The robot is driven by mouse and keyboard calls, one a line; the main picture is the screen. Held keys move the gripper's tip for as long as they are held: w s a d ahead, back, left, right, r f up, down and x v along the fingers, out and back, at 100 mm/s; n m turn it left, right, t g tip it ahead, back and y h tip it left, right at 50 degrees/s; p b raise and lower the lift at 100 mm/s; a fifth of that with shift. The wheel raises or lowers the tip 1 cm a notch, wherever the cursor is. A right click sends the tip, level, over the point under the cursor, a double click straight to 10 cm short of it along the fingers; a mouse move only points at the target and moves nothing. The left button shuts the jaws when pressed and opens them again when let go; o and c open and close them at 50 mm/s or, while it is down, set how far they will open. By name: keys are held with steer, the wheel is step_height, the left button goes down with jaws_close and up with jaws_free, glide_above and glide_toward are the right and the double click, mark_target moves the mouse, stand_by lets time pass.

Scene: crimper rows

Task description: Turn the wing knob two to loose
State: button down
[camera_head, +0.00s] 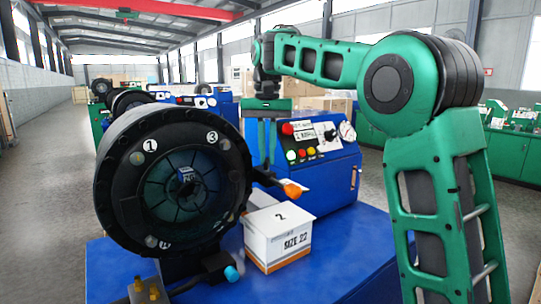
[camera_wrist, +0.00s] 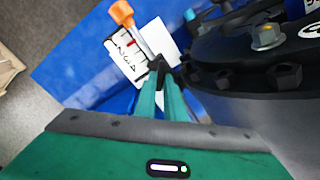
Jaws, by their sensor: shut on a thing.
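The black round crimper head (camera_head: 112,190) stands at the left, with number labels 1 and 3 on its face. At its right side is a lever-like knob with an orange end (camera_head: 292,190), which I take for the wing knob; no number shows on it. In the wrist view its orange end (camera_wrist: 122,14) sits on a grey rod running to a dark base. My gripper (camera_head: 263,172) points down beside the crimper head. Its green fingers (camera_wrist: 160,78) converge and are shut on the dark base part of this knob. The exact contact is small and partly hidden by the fingers.
A white box (camera_head: 278,240) marked 2 and SIZE 22 stands on the blue table (camera_head: 330,255) below the knob. A blue-tipped lever (camera_head: 232,274) is at the crimper's foot. A blue control box (camera_head: 335,170) stands behind. Bolts (camera_wrist: 287,76) line the crimper rim close to my fingers.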

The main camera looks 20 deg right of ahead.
mark_target(267, 159)
steer(key=n, duration=0.4)
steer(key=shift+a+n, duration=0.3)
steer(key=shift+d+n, duration=0.1)
steer(key=shift+n, duration=1.7)
steer(key=shift+d, duration=0.1)
steer(key=c, duration=1.8)
jaws_free()
steer(key=shift+c, duration=0.2)
steer(key=shift+r, duration=3.9)
